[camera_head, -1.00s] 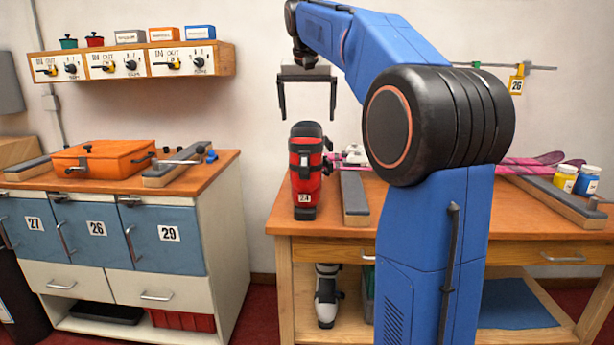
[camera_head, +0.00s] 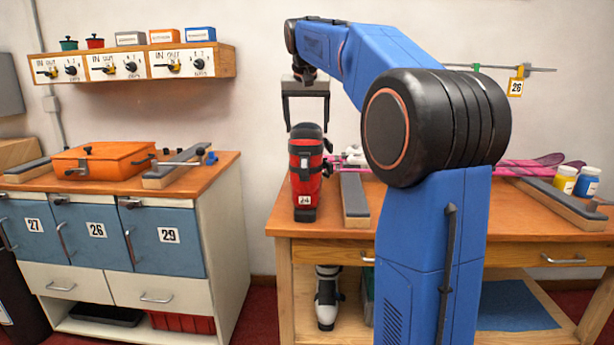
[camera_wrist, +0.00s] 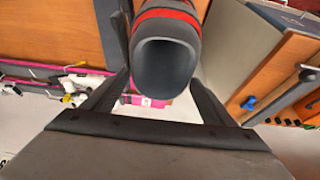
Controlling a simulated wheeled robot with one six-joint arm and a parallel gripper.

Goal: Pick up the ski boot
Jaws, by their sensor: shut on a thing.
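The red and black ski boot (camera_head: 306,170), with a "24" tag low on its front, stands upright at the left end of the wooden bench (camera_head: 365,234). My gripper (camera_head: 306,128) is above it, its two fingers pointing down on either side of the black cuff top. In the wrist view my gripper (camera_wrist: 160,78) is shut on the boot (camera_wrist: 165,62), whose dark open cuff fills the space between the fingers. The fingertips' contact is partly hidden by the cuff. I see no clear gap under the sole.
A grey-topped bar (camera_head: 354,196) lies just right of the boot. Pink skis (camera_head: 530,163) and two jars (camera_head: 576,181) are farther right, partly behind my arm. A cabinet with an orange case (camera_head: 104,160) stands left across a gap. A white boot (camera_head: 327,298) is on the lower shelf.

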